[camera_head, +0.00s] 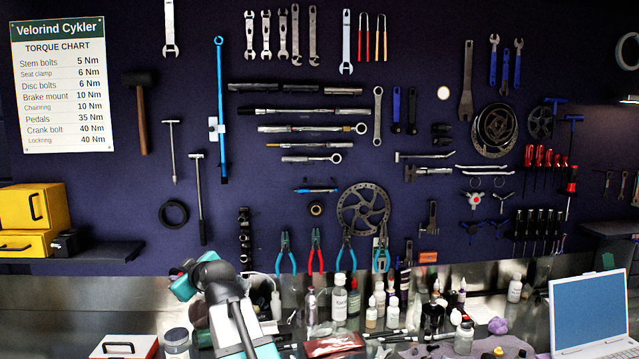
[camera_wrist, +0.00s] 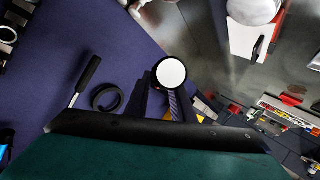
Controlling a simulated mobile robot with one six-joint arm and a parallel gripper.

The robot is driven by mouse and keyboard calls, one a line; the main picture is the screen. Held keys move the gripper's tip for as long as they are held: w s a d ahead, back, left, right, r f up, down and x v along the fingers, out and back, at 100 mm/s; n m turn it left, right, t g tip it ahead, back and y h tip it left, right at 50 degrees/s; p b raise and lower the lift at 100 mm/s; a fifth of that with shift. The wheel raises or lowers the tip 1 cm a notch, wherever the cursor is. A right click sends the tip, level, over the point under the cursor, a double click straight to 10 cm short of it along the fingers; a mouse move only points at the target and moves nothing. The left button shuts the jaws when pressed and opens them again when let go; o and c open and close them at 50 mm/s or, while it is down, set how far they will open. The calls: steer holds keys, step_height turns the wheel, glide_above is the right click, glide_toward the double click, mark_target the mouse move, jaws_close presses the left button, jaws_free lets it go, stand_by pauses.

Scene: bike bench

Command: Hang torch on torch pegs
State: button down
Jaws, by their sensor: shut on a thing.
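The torch (camera_wrist: 171,73) shows in the wrist view as a round white lens face in a black rim. My gripper (camera_wrist: 165,100) is shut on it, its dark fingers on either side just below the lens. The rest of the torch's body is mostly hidden behind the lens and fingers. In the head view my arm rises from the bench at the lower middle-left, and its wrist hides the gripper and the torch. The dark tool wall (camera_head: 100,210) is beyond the arm. I cannot pick out the torch pegs on it in either view.
A black ring (camera_head: 173,213) and a black-handled T-tool (camera_head: 202,200) hang on the wall near my arm. Pliers (camera_head: 316,250) hang to the right. Bottles (camera_head: 340,297) crowd the bench, with a laptop (camera_head: 588,312) at right. Yellow boxes (camera_head: 35,205) stand on a left shelf.

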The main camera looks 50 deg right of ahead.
steer(key=s+d+r+n+t+b, duration=0.1)
steer(key=s+d+r+n, duration=0.25)
steer(key=d, duration=0.35)
steer(key=s+d+r+n+y+b, duration=0.1)
steer(key=s+d+r+n, duration=0.15)
steer(key=d+r, duration=0.3)
steer(key=s+d+r+n+t+b, duration=0.1)
steer(key=s+d+r+n, duration=0.15)
steer(key=d, duration=0.45)
steer(key=s+d+r+n+t+y+b, duration=0.1)
steer(key=s+d+r+n+y+b, duration=0.1)
steer(key=s+d+r+n, duration=0.5)
steer(key=s+d+r+y, duration=0.1)
steer(key=s+d+r, duration=0.2)
steer(key=s+r, duration=0.3)
steer(key=shift+s+d+r+t, duration=0.3)
steer(key=shift+s+d+r, duration=0.05)
steer(key=shift+s+d, duration=0.1)
steer(key=shift+w+d, duration=0.2)
steer(key=shift+w, duration=0.05)
